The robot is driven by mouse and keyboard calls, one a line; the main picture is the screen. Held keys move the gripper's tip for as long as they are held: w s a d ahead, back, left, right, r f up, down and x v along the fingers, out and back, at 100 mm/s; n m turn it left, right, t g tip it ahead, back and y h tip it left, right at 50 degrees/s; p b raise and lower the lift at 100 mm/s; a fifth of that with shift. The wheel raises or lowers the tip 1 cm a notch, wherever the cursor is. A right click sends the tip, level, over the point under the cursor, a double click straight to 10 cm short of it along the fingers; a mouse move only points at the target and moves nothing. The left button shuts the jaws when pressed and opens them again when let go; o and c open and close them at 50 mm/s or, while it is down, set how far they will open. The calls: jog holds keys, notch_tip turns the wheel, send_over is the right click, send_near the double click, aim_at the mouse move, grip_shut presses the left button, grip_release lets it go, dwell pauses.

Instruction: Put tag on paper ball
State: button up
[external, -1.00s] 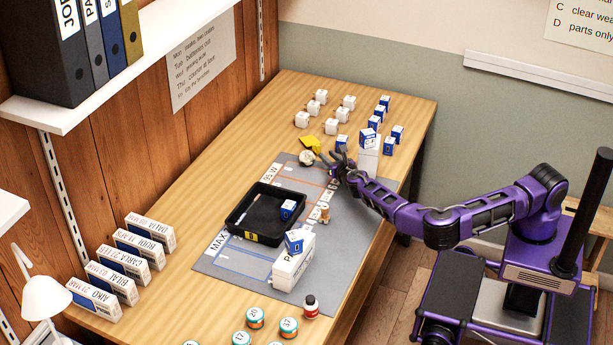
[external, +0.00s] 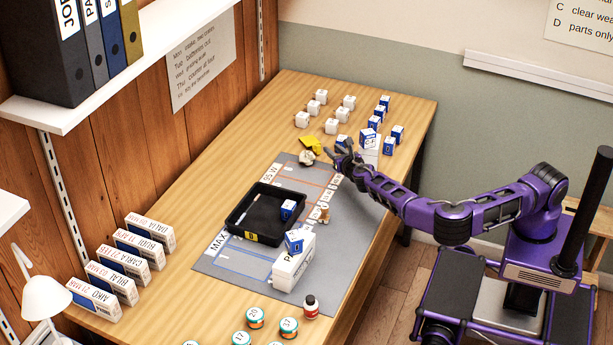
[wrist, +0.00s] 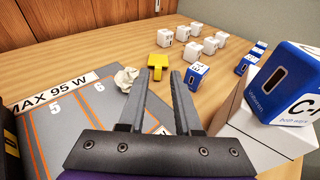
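The crumpled white paper ball (external: 307,157) lies on the far end of the grey mat. It also shows in the wrist view (wrist: 126,78), just left of my left finger. A yellow piece (external: 309,143) lies right behind it; in the wrist view it is a small yellow block (wrist: 158,63) beyond my fingertips. I cannot tell whether it is the tag. My gripper (wrist: 160,77) is open, with nothing between its fingers. In the external view my gripper (external: 343,156) is just right of the ball, apart from it.
A blue and white box (wrist: 198,73) stands close right of my right finger. A larger blue box (wrist: 281,83) rests on a white block at the right. Several white cubes (wrist: 194,38) stand behind. A black tray (external: 259,237) sits on the mat.

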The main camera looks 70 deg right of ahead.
notch_tip(320, 180, up, 13)
jog(key=w+d+f+m+y, duration=0.7)
jog(key=w+f+m+y, duration=0.3)
jog(key=w+y, duration=0.3)
jog(key=s+d+r+m+g+y+p, duration=0.25)
jog(key=s+d+r+m+y, duration=0.6)
jog(key=s+d, duration=0.65)
jog(key=m+h+b, duration=0.1)
jog(key=m, duration=0.1)
send_near(319, 145)
jog(key=b+x, duration=0.1)
jog(key=x, duration=0.2)
jog(key=shift+w+b, duration=0.3)
jog(key=b+x, duration=0.1)
jog(key=x, duration=0.4)
jog(key=shift+s+a, duration=0.1)
jog(key=shift+s, duration=0.1)
jog(key=shift+w+a+f, duration=0.2)
jog(key=shift+w+a, duration=0.1)
grip_shut()
